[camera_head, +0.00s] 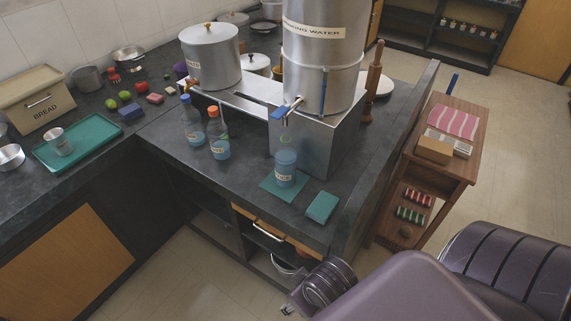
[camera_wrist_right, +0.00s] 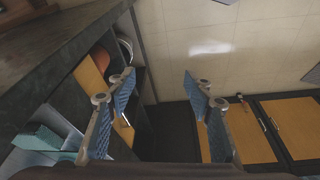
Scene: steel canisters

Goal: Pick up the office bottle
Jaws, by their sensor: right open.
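Three clear bottles with blue liquid and pale labels stand on the dark counter in the head view. One bottle (camera_head: 286,163) stands upright on a teal mat (camera_head: 269,187) under the big dispenser's tap. An orange-capped bottle (camera_head: 218,138) and another bottle (camera_head: 192,122) stand behind it to the left. The label writing is too small to tell which is the office bottle. My right gripper (camera_wrist_right: 160,78) is open and empty in the right wrist view, beside the counter front and apart from all bottles. My left gripper is not in view.
A steel water dispenser (camera_head: 322,75) stands on a metal stand (camera_head: 330,135) behind the mat. A teal block (camera_head: 322,207) lies right of the mat, near the counter edge. A wooden trolley (camera_head: 455,150) stands to the right. The counter front has open shelves (camera_head: 215,232).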

